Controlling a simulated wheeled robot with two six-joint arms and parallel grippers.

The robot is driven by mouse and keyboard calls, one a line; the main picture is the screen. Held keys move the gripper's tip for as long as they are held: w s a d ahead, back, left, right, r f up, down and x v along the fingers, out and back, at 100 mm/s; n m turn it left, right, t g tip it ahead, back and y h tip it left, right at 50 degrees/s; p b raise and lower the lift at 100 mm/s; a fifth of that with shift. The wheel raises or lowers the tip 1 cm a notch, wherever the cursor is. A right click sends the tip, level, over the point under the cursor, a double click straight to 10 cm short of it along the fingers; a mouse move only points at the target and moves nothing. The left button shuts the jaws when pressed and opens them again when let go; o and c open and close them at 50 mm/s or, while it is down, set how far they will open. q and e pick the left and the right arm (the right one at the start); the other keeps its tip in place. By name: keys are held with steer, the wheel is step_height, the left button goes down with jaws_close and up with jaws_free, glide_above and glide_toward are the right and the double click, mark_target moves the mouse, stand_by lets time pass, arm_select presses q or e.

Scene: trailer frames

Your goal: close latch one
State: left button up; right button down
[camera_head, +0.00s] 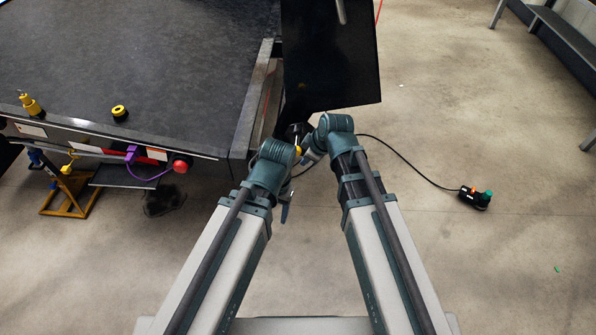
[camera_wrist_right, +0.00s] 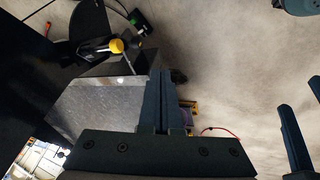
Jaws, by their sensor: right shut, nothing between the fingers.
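The latch, with a yellow knob (camera_wrist_right: 117,45) on a dark bracket, shows at the upper left in the right wrist view. In the head view its yellow part (camera_head: 298,150) shows between my two wrists, at the trailer's near right corner, mostly covered by my arms. My right gripper (camera_wrist_right: 160,102) is shut and empty, with its fingers together beside a grey trailer surface and apart from the knob. It also shows in the head view (camera_head: 308,160), partly hidden by its wrist. My left gripper (camera_wrist_right: 296,105) shows two separated fingers at the right wrist view's right edge; it is open.
The dark trailer bed (camera_head: 170,60) fills the upper left of the head view. A black panel (camera_head: 335,60) stands beyond my wrists. A cable runs to a black box (camera_head: 474,198) on the floor at right. A yellow stand (camera_head: 70,190) is at left.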

arm_select(q)
step_height(320, 180, down, 9)
steer(key=b, duration=0.6)
steer(key=shift+b, duration=0.35)
arm_select(e)
steer(key=w+f+n+t+y, duration=0.1)
steer(key=w+f+n+t, duration=0.1)
steer(key=w+f, duration=0.4)
steer(key=shift+d+f+n, duration=0.45)
steer(key=shift+n, duration=0.05)
arm_select(q)
step_height(320, 180, down, 8)
steer(key=b, duration=0.8)
arm_select(e)
glide_toward(298, 155)
steer(key=x, duration=0.4)
steer(key=a+x, duration=0.1)
steer(key=x, duration=0.1)
steer(key=shift+s+a+f, duration=0.15)
steer(key=shift+s+a, duration=0.05)
steer(key=shift+s, duration=0.05)
arm_select(q)
steer(key=shift+a, duration=0.1)
